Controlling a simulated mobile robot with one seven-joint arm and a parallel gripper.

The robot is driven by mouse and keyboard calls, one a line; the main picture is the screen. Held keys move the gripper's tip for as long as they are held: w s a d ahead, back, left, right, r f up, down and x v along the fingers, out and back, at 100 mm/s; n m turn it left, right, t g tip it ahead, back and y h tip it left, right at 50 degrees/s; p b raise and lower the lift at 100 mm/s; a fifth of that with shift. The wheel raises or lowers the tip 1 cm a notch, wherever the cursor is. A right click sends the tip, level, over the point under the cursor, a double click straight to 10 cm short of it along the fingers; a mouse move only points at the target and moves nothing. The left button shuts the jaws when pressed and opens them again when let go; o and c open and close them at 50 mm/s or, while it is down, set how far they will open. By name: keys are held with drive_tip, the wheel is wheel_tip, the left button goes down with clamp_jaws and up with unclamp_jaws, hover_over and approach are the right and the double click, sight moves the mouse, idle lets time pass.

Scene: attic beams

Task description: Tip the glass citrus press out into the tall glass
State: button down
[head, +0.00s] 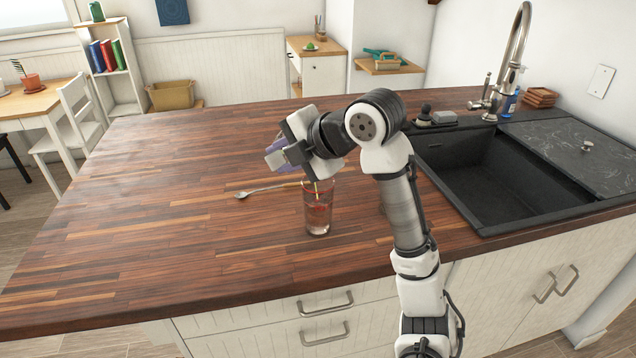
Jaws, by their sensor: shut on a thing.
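The tall glass (318,222) stands upright on the wooden counter, with something clear and reddish inside. My gripper (277,156) is tilted above and to the left of the glass. It is shut on a purplish glass thing, which appears to be the citrus press (283,144). The press is tipped and mostly hidden behind the gripper. A thin yellow-orange streak shows at the glass's mouth, just under my gripper; I cannot tell whether it is falling juice. The inside of the press cannot be seen.
A spoon (264,190) lies on the counter (150,240) left of the glass. A black sink (490,170) with a tall tap (518,45) is at the right. The left of the counter is clear.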

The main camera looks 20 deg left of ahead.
drive_tip(key=shift+d+f+y+b, duration=0.15)
drive_tip(key=shift+y+b, duration=0.15)
drive_tip(key=shift+b, duration=0.2)
drive_tip(key=shift+t, duration=0.3)
drive_tip(key=shift+d+r+y, duration=0.1)
drive_tip(key=shift+r+y, duration=0.15)
drive_tip(key=shift+y, duration=0.05)
drive_tip(key=shift+b, duration=0.35)
drive_tip(key=shift+s+d+f+y+b, duration=0.1)
drive_tip(key=shift+d+y+b, duration=0.05)
drive_tip(key=shift+y+b, duration=0.3)
drive_tip(key=shift+d+y+b, duration=0.15)
drive_tip(key=shift+y+b, duration=0.3)
drive_tip(key=shift+b, duration=0.1)
